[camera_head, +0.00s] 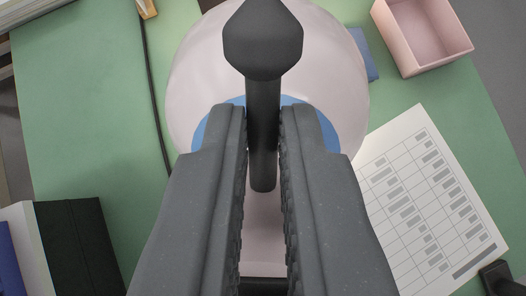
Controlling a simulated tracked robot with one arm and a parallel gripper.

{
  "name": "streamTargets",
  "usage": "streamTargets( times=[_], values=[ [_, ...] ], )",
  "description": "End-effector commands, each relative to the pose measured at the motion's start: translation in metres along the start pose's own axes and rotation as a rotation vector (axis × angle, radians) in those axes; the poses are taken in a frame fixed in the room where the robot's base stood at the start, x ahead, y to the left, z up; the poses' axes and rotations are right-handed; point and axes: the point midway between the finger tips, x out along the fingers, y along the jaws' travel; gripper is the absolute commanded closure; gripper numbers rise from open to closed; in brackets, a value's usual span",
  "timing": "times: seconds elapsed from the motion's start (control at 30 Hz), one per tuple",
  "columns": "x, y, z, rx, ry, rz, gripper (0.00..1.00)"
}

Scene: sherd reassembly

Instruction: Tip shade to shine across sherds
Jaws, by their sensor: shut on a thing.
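A large pale pinkish-white round shade (205,65) fills the upper middle of the view. A dark grey rod with a faceted knob (263,40) stands in front of it. My gripper (264,112) is shut on the rod, with one finger on each side just below the knob. A blue rounded surface (318,122) shows on both sides of the fingers at the shade's lower part. I cannot tell how it joins the shade. No sherds can be made out; the shade and my fingers hide the middle of the table.
A pink open box (420,35) sits at upper right, by a small blue object (363,55). A printed sheet (430,195) lies at right. A black-and-white box-like object (75,240) is at lower left.

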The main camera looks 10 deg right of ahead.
Motion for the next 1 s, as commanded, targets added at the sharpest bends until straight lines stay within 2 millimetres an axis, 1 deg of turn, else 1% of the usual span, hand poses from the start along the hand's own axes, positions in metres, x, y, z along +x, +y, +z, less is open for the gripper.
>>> streamTargets(
  times=[0.27,0.3,0.33,0.37,0.63,0.73,0.87,1.0],
  values=[
    [0.000,0.000,0.000,0.000,0.000,0.001,1.00],
    [0.000,0.000,0.000,0.000,0.000,0.001,0.82],
    [0.000,0.000,0.000,0.000,-0.001,0.001,0.74],
    [0.000,0.000,0.000,0.000,-0.001,0.001,0.69],
    [0.000,0.000,0.000,0.000,-0.001,0.001,0.69],
    [-0.003,0.000,-0.001,0.000,0.000,0.000,0.69],
    [-0.015,0.000,-0.001,0.000,0.002,0.000,0.69],
    [-0.033,0.000,0.000,-0.001,0.000,-0.001,0.69]
  ],
)
